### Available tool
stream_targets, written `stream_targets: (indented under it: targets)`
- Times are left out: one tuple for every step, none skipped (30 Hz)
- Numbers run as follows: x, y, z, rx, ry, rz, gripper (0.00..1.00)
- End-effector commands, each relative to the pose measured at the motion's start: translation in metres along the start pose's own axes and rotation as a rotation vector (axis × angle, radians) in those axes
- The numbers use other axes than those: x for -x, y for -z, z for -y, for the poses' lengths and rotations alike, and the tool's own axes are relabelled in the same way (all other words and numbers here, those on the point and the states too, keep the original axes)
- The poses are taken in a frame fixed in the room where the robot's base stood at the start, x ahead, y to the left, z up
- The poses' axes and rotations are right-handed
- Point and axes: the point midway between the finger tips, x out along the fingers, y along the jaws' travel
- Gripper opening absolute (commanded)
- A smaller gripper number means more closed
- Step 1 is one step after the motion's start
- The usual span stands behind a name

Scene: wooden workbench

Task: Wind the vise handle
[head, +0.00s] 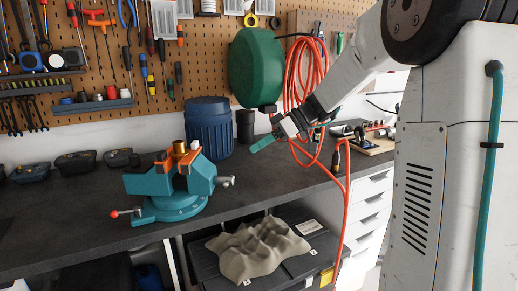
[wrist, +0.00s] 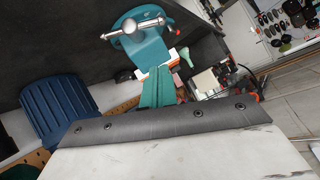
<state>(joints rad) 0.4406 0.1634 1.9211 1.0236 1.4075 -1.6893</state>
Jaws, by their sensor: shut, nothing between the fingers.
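The teal vise (head: 172,207) stands upright near the front edge of the dark workbench. Its jaws have orange pads, with a brass-coloured cylinder (head: 180,148) between them. The silver vise handle (head: 225,181) sticks out at the vise's right side. In the wrist view, the handle (wrist: 132,28) is a bar with round ends across the teal vise body (wrist: 150,48). My gripper (head: 262,145) has teal fingertips, shut and empty, above the bench to the right of the handle and apart from it. The fingers (wrist: 157,88) also show in the wrist view, pointing toward the vise.
A blue barrel-like bin (head: 208,128) and a dark cup (head: 245,126) stand behind the vise. An orange hose (head: 345,205) hangs over the bench's front edge near my arm. Trays (head: 75,163) line the back left. A crumpled grey cloth (head: 257,250) lies on a box below.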

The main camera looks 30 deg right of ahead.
Motion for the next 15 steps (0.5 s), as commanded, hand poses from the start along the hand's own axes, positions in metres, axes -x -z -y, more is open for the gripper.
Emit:
stream_targets:
  targets:
    - [-0.012,0.0,0.001,0.0,0.006,0.002,0.0]
    - [-0.019,0.0,0.001,-0.001,0.005,0.002,0.0]
    - [-0.028,0.0,0.001,-0.001,0.006,0.002,0.0]
    - [-0.035,0.0,0.001,0.0,0.006,0.001,0.0]
    - [-0.041,0.0,0.001,-0.001,0.005,0.001,0.0]
    - [-0.05,0.0,0.001,-0.001,0.006,0.002,0.0]
    - [-0.056,-0.001,0.001,-0.001,0.005,0.002,0.0]
    - [-0.062,0.0,0.001,-0.002,0.006,0.001,0.0]
    - [-0.07,0.0,0.001,-0.002,0.005,0.001,0.0]
    - [-0.075,-0.002,0.001,-0.003,0.004,0.001,0.0]
    - [-0.077,-0.007,0.001,-0.005,0.004,0.001,0.0]
    - [-0.081,-0.012,0.001,-0.005,0.003,0.0,0.0]
    - [-0.084,-0.015,0.001,-0.005,0.002,0.0,0.0]
    - [-0.087,-0.017,0.001,-0.005,0.002,0.0,0.0]
    - [-0.09,-0.02,0.001,-0.004,0.002,-0.001,0.0]
